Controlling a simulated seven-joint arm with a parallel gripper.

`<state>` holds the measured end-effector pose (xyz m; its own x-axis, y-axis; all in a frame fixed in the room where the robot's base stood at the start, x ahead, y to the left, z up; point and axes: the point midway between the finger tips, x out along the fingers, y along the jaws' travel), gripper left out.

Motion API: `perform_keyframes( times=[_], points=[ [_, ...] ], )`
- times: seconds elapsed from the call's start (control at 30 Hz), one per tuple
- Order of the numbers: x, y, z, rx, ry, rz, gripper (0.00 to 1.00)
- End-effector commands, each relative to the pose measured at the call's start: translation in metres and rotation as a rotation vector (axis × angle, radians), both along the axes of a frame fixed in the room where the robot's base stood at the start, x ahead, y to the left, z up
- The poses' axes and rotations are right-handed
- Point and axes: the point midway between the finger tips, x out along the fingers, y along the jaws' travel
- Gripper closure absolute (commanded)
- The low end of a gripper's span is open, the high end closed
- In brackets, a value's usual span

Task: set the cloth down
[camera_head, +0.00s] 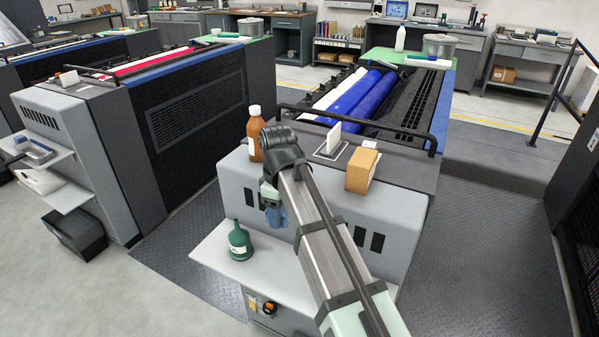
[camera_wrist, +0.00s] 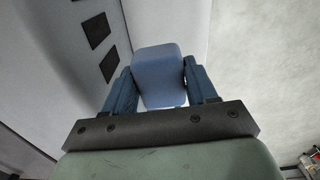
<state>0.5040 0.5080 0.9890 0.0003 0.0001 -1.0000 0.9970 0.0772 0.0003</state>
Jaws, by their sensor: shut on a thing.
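The cloth is a light blue folded pad (camera_wrist: 158,72) in the wrist view, held between the two blue fingers of my gripper (camera_wrist: 160,88). In the head view the cloth (camera_head: 283,217) shows as a small blue patch under my gripper (camera_head: 272,208), in front of the grey cabinet face. My gripper is shut on it, above a pale shelf (camera_head: 275,275) on the front of the machine. I cannot tell from these views how far the cloth is above the shelf.
A dark green bottle (camera_head: 239,241) stands on the shelf, left of my gripper. A brown bottle (camera_head: 255,135) and a cardboard box (camera_head: 362,170) stand on the machine top on either side of my arm. The shelf between the green bottle and my arm looks clear.

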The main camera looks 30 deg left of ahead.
Motion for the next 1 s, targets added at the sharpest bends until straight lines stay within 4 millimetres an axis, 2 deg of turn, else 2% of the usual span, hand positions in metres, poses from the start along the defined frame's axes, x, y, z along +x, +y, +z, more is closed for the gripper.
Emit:
perform_keyframes(
  times=[0.03, 0.17, 0.2, 0.5, 0.6, 0.8, 0.9, 1.0],
  points=[
    [0.010, 0.020, 0.020, 0.002, -0.002, 0.016, 0.72],
    [0.028, 0.044, 0.055, 0.001, -0.002, 0.040, 0.72],
    [0.038, 0.048, 0.063, 0.001, -0.001, 0.037, 0.72],
    [0.140, 0.055, 0.116, 0.000, 0.000, -0.025, 0.72],
    [0.168, 0.054, 0.131, 0.000, 0.000, -0.046, 0.72],
    [0.199, 0.050, 0.150, 0.000, 0.000, -0.071, 0.72],
    [0.205, 0.049, 0.151, 0.000, 0.000, -0.076, 0.72],
    [0.206, 0.047, 0.145, -0.001, 0.001, -0.078, 0.72]
  ],
)
